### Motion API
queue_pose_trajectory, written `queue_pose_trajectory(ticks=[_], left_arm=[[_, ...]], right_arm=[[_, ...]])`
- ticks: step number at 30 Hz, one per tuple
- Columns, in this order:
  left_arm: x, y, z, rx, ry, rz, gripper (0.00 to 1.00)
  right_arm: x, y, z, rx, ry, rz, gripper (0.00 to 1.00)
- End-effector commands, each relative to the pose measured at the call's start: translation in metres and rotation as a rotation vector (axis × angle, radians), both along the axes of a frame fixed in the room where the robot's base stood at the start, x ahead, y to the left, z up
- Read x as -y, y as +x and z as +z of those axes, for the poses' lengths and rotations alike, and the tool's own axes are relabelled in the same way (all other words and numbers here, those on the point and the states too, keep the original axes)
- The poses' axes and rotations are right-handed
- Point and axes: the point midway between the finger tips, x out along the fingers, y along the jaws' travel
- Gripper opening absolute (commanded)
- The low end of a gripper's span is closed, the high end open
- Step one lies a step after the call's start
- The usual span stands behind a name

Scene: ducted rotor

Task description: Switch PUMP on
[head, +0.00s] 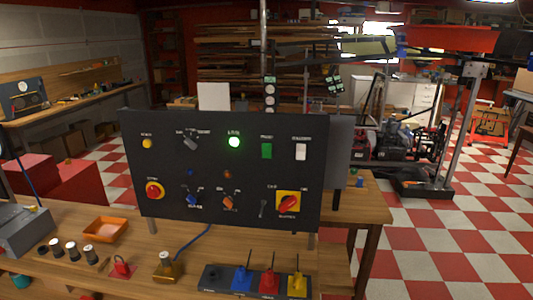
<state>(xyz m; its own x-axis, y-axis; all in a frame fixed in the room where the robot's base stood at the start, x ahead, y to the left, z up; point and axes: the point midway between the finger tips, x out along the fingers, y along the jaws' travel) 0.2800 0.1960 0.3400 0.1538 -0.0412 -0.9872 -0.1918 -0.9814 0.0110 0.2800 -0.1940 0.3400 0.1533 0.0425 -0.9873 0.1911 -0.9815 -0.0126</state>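A black control panel (205,162) stands upright on the wooden bench in the head view. Its small labels are too blurred to read surely, so I cannot tell which control is PUMP. Below are a red emergency button (154,191), blue (192,199) and orange (228,202) knobs, a small lever (263,208) and a red-yellow rotary switch (288,204). Neither gripper is in view.
On the bench (140,245) before the panel are an orange tray (105,230), several dark knobs with pale tops, a red piece (121,268), a brass-coloured piece (166,267) and a dark box with blue, red and yellow levers (269,281). A blue cable (196,241) runs near the panel.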

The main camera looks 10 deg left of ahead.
Motion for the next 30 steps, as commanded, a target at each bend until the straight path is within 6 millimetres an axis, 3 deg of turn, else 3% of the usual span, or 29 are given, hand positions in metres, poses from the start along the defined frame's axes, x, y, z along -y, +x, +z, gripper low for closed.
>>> queue_pose_trajectory(ticks=[1,5,30], left_arm=[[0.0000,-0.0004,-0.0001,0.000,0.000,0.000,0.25],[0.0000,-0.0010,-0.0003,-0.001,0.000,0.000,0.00],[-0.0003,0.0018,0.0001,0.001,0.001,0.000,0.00]], right_arm=[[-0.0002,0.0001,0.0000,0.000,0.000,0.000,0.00],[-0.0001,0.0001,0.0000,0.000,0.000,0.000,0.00],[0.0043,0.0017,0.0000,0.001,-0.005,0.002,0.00]])
